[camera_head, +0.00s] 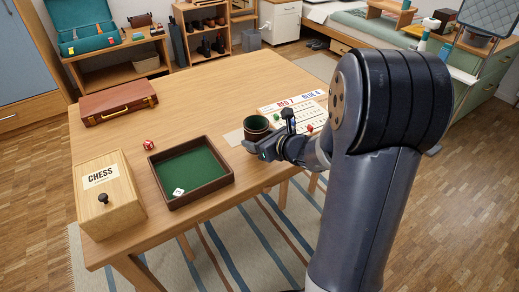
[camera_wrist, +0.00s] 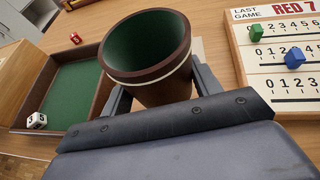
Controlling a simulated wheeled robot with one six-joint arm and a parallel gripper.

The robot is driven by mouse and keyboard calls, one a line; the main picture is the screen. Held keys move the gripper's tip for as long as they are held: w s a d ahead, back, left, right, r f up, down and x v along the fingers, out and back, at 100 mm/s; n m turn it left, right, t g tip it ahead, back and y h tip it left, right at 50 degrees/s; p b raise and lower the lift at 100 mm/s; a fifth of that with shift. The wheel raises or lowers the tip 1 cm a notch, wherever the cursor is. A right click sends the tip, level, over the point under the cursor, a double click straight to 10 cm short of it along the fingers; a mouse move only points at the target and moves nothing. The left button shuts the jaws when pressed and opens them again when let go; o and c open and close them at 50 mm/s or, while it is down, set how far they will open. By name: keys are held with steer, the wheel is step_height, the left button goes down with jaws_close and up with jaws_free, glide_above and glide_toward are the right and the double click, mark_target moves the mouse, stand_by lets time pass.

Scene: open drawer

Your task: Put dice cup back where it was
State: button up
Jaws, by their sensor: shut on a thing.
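The dice cup (camera_head: 257,127) is brown outside with a green lining and a pale band below its rim. My gripper (camera_head: 268,149) is shut on it, near the table's right part. In the wrist view the cup (camera_wrist: 150,85) stands between the two fingers (camera_wrist: 160,95), mouth up and showing empty green inside. A pale card or mat (camera_head: 235,137) lies on the table beside and partly behind the cup. Whether the cup's base touches the table is hidden by my gripper.
A green-lined tray (camera_head: 205,193) holds a white die (camera_head: 178,192). A red die (camera_head: 149,145) lies behind it. A CHESS box (camera_head: 130,200) and brown case (camera_head: 118,101) are at left. A scoreboard (camera_head: 290,103) with coloured markers is close right of the cup. The table's middle is clear.

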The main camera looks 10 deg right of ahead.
steer(key=shift+f+b, duration=0.3)
steer(key=shift+f, duration=1.15)
steer(key=shift+f, duration=0.2)
steer(key=o, duration=1)
steer(key=shift+r, duration=0.15)
steer(key=shift+r, duration=0.2)
steer(key=p+v, duration=0.2)
steer(key=v, duration=1)
steer(key=shift+f, duration=0.15)
